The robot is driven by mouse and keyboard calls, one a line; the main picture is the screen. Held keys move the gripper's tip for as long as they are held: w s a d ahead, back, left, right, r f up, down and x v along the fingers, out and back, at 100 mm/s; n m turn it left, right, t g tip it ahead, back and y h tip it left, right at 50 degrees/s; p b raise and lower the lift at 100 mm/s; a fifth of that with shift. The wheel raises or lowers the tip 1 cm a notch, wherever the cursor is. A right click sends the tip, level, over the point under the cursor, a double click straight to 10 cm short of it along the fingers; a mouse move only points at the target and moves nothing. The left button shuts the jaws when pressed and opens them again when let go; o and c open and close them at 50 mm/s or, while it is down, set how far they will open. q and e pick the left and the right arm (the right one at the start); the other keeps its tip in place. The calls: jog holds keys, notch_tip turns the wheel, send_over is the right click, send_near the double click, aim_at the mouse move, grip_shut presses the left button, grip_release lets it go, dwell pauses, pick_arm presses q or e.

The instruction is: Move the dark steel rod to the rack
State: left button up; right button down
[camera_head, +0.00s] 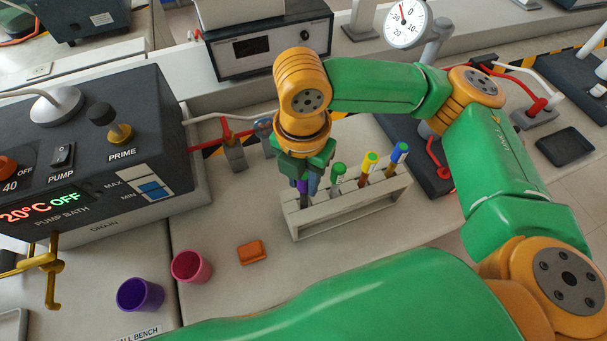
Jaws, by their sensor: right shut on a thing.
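My right gripper (308,182) points down over the left end of the pale rack (355,212). It is shut on a slim dark grey-blue piece (314,184), which looks like the dark steel rod. Only a short part of it shows; the fingers and the rack's edge hide the rest, and I cannot tell if its lower end is inside a slot. A purple piece (303,195) shows right beside it. My left gripper is not in view.
The pump bath (90,225) is at far left.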

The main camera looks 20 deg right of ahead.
jog(key=shift+f, duration=0.3)
jog(key=shift+c, duration=0.6)
grip_release()
notch_tip(320, 180, up, 7)
jog(key=p, duration=0.9)
jog(key=shift+r, duration=0.1)
